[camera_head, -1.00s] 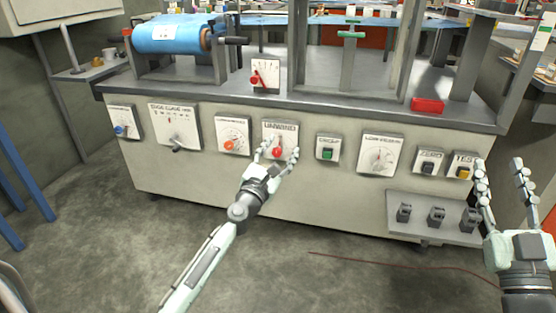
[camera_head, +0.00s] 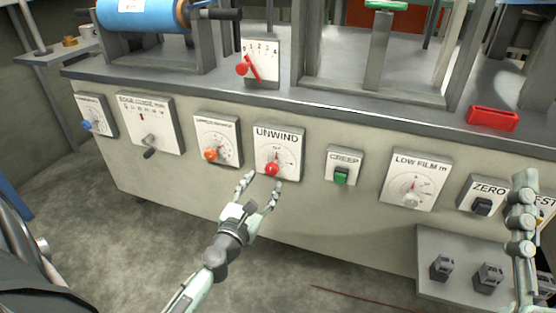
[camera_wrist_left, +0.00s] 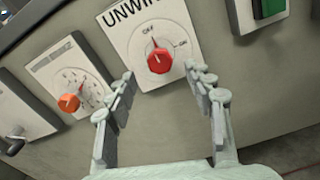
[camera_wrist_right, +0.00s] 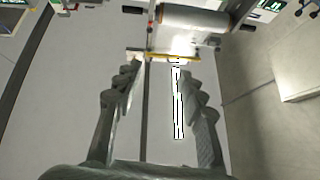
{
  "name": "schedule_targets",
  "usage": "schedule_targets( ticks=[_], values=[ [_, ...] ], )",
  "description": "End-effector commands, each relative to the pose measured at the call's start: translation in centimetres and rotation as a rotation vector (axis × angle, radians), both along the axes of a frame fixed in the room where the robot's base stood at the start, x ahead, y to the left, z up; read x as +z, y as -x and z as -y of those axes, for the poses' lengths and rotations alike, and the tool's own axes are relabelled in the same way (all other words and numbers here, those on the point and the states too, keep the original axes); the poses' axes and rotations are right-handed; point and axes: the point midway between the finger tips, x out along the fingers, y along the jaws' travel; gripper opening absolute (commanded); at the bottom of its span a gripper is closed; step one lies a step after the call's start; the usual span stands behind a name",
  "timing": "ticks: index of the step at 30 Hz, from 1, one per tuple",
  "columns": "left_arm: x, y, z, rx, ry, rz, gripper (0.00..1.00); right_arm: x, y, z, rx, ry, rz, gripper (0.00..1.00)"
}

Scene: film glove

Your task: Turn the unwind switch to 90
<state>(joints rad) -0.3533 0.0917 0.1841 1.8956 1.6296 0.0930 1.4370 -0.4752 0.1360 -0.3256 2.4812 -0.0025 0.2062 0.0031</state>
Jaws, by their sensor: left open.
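The unwind switch is a red knob (camera_head: 271,169) on a white plate labelled UNWIND (camera_head: 291,150), on the front of the grey machine. In the left wrist view the knob (camera_wrist_left: 160,60) sits near the top middle, with OFF and ON marks; its pointer is toward OFF. My left gripper (camera_head: 261,182) is open and empty, just below the knob, with its fingers to either side and apart from it. My right gripper (camera_head: 524,187) is at the right edge; in the right wrist view its fingers (camera_wrist_right: 158,75) are spread with nothing between them.
An orange knob (camera_head: 211,154) is left of the unwind plate and a green CREEP button (camera_head: 341,175) is right of it. A low film dial (camera_head: 415,185) and ZERO switch (camera_head: 482,206) are farther right. A small shelf (camera_head: 430,240) juts out low at right.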

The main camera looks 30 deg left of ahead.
Motion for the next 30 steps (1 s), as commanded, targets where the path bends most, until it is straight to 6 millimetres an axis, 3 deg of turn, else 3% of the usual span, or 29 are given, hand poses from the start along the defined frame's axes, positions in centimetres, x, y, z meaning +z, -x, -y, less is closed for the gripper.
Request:
schedule_targets(
  ticks=[13,25,30],
  values=[
    [0.2,-6.3,-1.5,0.0,0.0,0.002,0.53,-1.6,-0.9,-0.7,0.011,0.044,-0.131,0.4],
    [0.1,-7.3,-1.7,-0.001,-0.001,0.0,0.53,-1.8,-0.9,-0.8,0.012,0.046,-0.139,0.4],
    [0.1,-7.3,-1.7,-0.001,0.0,0.001,0.33,-1.8,-0.9,-0.8,0.012,0.046,-0.139,0.4]
  ],
)
